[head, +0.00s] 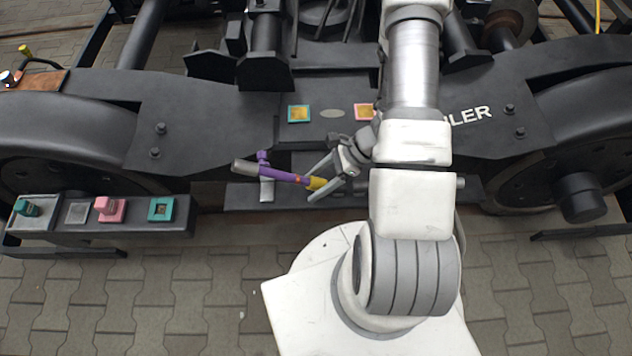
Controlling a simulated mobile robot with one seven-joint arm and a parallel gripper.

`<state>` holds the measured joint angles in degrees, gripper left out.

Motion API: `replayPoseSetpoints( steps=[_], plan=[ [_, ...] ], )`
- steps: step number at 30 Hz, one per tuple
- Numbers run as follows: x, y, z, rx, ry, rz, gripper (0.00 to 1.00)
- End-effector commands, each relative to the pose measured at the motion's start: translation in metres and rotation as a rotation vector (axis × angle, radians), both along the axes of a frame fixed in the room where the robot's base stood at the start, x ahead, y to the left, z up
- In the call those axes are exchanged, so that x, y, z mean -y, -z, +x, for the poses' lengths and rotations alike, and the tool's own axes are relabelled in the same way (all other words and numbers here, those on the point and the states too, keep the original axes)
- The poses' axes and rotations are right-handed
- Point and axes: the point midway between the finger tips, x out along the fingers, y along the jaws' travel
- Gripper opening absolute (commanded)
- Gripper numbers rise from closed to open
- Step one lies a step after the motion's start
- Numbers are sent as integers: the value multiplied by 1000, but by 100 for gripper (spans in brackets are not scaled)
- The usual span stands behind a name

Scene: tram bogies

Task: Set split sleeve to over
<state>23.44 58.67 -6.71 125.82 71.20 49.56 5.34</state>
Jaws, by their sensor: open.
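A lever-like bar (285,175) sits low on the dark bogie frame, left of my arm. It has a grey cylinder end (243,167) at left, a purple length, and a yellow end (318,184) at right. A small purple piece (263,156) and a grey post (267,190) stand at its left part. I cannot tell for sure which part is the split sleeve. My gripper (312,184) is open and points left. Its two fingers lie above and below the yellow end in the picture; whether they touch it I cannot tell.
A dark box (125,228) at lower left carries teal and pink fittings. Teal-framed (299,114) and pink-framed (364,112) plates sit on the frame above the bar. Wheels (565,170) flank both sides. Paved floor (190,310) lies free at lower left.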

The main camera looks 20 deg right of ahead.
Motion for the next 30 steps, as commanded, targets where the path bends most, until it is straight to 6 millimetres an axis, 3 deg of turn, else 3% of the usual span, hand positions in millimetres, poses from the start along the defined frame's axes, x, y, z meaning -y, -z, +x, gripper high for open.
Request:
replayPoseSetpoints(
  steps=[3,15,30],
  plan=[
    [0,0,0,0,0,0,69],
    [0,0,0,0,0,0,0],
    [0,0,0,0,0,0,0]
  ],
)
